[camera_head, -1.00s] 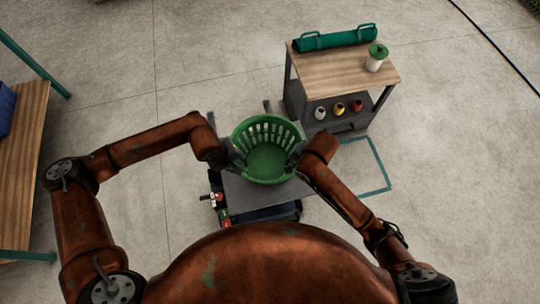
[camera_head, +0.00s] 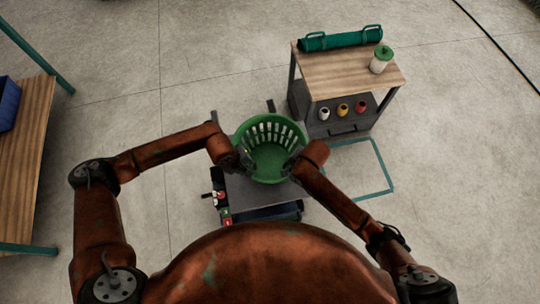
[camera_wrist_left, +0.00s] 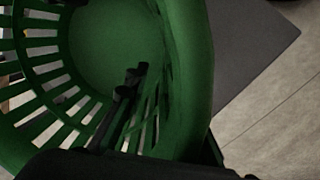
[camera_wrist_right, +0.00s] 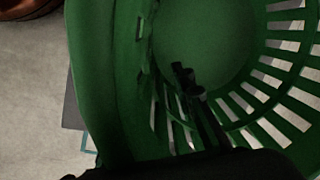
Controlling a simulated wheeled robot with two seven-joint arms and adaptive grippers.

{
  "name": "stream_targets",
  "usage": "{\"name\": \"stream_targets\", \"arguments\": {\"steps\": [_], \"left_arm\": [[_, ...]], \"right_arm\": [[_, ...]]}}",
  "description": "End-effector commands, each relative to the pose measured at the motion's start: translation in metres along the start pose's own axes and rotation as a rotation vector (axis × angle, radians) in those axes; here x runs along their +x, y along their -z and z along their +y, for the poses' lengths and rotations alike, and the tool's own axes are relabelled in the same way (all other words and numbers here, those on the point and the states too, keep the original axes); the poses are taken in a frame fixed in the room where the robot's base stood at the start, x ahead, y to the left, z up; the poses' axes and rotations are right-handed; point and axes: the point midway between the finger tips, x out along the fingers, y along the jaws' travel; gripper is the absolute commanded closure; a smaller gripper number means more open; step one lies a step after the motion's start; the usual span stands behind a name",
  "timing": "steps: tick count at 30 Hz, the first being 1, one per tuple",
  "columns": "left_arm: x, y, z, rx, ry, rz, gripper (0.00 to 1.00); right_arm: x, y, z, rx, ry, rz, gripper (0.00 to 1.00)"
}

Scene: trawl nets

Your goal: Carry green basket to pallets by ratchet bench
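The green basket (camera_head: 270,170), round and slatted, is upright and looks empty in the head view. It is between my two grippers, above a grey flat surface (camera_head: 245,190). My left gripper (camera_head: 243,160) is at its left rim; in the left wrist view dark fingers (camera_wrist_left: 130,95) reach inside the green wall, with the rim between them. My right gripper (camera_head: 294,163) is at the right rim, mostly hidden by its own wrist; dark fingers (camera_wrist_right: 190,85) show inside the wall in the right wrist view. I cannot make out pallets in any view.
A wood-topped bench (camera_head: 340,72) stands ahead right, with a green roll (camera_head: 340,39), a green-lidded jar (camera_head: 380,60) and several small coloured spools below. A teal floor outline (camera_head: 375,190) lies beside it. Another wooden table (camera_head: 25,150) is at far left. Floor ahead left is clear.

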Motion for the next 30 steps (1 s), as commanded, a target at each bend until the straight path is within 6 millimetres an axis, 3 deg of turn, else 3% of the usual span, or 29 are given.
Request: {"name": "stream_targets", "arguments": {"steps": [6,16,30], "left_arm": [[-0.0001,0.0001,-0.0002,0.000,0.000,0.000,0.78],[-0.0003,0.0001,-0.0002,-0.001,0.001,0.000,1.00],[-0.0004,0.0003,-0.0002,-0.001,0.001,0.000,1.00]], "right_arm": [[-0.0002,0.0000,-0.0001,0.000,0.000,0.000,0.78],[-0.0003,-0.0001,0.0000,0.000,0.000,0.000,1.00],[-0.0004,-0.0002,-0.0001,0.000,0.000,0.000,1.00]]}}
